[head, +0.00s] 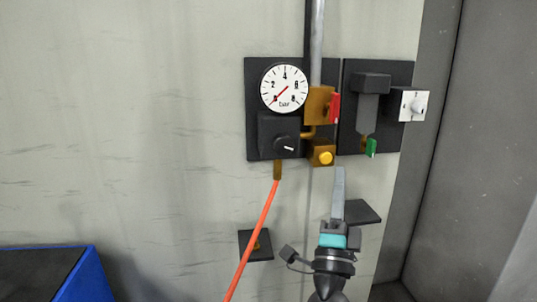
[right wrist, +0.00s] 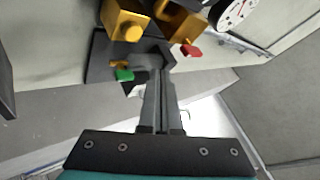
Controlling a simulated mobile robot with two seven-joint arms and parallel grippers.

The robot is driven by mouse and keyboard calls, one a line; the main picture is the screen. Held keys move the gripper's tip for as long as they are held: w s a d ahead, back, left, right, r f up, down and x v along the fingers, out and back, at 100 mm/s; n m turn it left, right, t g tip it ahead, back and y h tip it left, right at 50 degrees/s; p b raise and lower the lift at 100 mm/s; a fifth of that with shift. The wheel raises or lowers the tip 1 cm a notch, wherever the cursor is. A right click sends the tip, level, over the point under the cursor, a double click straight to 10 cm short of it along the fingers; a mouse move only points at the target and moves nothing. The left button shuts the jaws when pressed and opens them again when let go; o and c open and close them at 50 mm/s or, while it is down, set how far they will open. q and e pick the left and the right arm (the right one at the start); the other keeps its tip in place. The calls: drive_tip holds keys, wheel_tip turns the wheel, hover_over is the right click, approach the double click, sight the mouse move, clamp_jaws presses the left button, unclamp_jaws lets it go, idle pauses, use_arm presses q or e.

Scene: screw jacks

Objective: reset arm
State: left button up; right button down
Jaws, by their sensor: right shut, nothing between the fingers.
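My right gripper (head: 340,172) points up in front of the wall, below the panel fittings. Its fingers are shut together with nothing between them. In the right wrist view the closed fingers (right wrist: 161,78) reach toward the fittings, which appear turned around there. My left gripper is in neither view. The round pressure gauge (head: 286,76) is on the black panel, its red needle toward the lower left. A black knob (head: 286,146) sits below it. A brass valve with a red handle (head: 335,107) is to the right.
A yellow button (head: 325,157) and a green lever (head: 370,147) are above the gripper. A white switch plate (head: 408,105) is at right. An orange hose (head: 255,235) hangs to the left. A small black bracket (head: 245,250) and a blue-edged box (head: 85,280) are lower left.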

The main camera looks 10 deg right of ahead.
drive_tip(key=w+a+f+n+g+y, duration=0.15)
drive_tip(key=f+n+y, duration=0.3)
drive_tip(key=f, duration=0.65)
drive_tip(key=a+f+n+g+y, duration=0.25)
drive_tip(key=f+n, duration=0.25)
drive_tip(key=f, duration=0.6)
drive_tip(key=a+f+n+g+y, duration=0.2)
drive_tip(key=f+n+y, duration=0.3)
drive_tip(key=f, duration=0.5)
drive_tip(key=s+f+n+g, duration=0.2)
drive_tip(key=s+f+g, duration=0.1)
drive_tip(key=s+f, duration=0.5)
drive_tip(key=s+f+n+g, duration=0.2)
drive_tip(key=s+f+g, duration=0.2)
drive_tip(key=s+f, duration=0.4)
drive_tip(key=s+f+n+g, duration=0.2)
drive_tip(key=s+f, duration=0.7)
drive_tip(key=f, duration=0.6)
drive_tip(key=shift+a+g, duration=0.4)
drive_tip(key=shift+g, duration=0.4)
drive_tip(key=s+d+f+n+g, duration=0.1)
drive_tip(key=s+f+g, duration=0.2)
drive_tip(key=s, duration=0.7)
drive_tip(key=s+d+f+n+g, duration=0.1)
drive_tip(key=s+f+g, duration=0.2)
drive_tip(key=s, duration=0.7)
drive_tip(key=shift+s+d+f+n+h, duration=0.3)
drive_tip(key=shift+s+n, duration=0.05)
